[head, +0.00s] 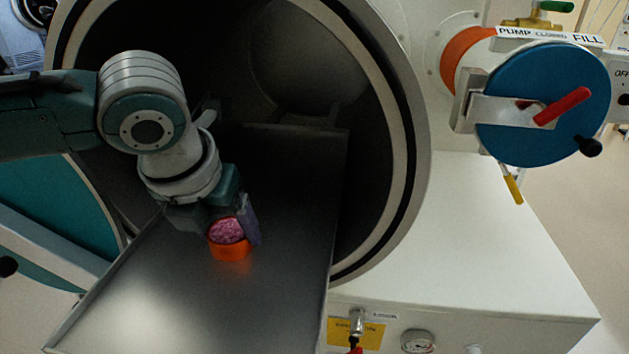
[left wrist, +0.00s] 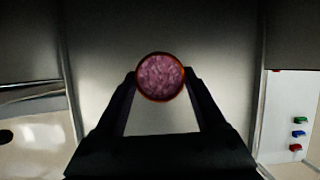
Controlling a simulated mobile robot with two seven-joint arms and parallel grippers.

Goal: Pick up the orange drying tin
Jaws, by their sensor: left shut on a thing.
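The orange drying tin (head: 231,252) is a short round tin with pink-purple granular contents at its top. It is on or just above the metal tray in the head view; I cannot tell which. My left gripper (head: 232,228) reaches down over it, with its fingers around the tin. In the left wrist view the tin (left wrist: 160,77) shows from above, and the fingertips of my left gripper (left wrist: 160,82) press on its left and right sides. My right gripper is in neither view.
The sliding metal tray (head: 150,318) sticks out of the round chamber opening (head: 404,150). A blue disc with a red handle (head: 562,106) and a valve panel are at the right. A white cabinet (head: 480,230) stands right of the tray. The tray's front part is bare.

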